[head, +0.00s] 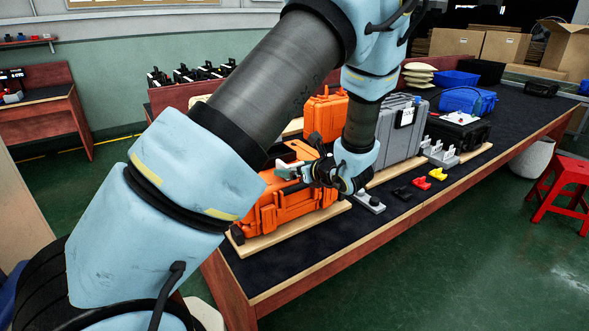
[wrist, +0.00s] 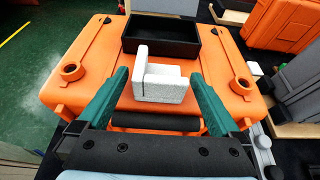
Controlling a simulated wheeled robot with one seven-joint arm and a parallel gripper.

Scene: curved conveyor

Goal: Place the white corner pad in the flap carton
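The white corner pad (wrist: 168,91), an L-shaped block with one upright wall, shows in the wrist view over the top of an orange case (wrist: 92,88). My gripper (wrist: 158,72) has its two green fingers apart, one on each side of the pad, with a small gap visible on both sides. In the head view my gripper (head: 290,171) is over the front orange case (head: 285,208), and the pad is hard to make out there. An open cardboard carton (head: 567,46) stands at the far right back; I cannot tell whether it is the flap carton.
A black open tray (wrist: 174,37) sits on the case just beyond the pad. A grey case (head: 399,130) and another orange case (head: 325,113) stand close to my arm. Small red and yellow parts (head: 437,174) lie near the bench's front edge. A red stool (head: 560,190) is at right.

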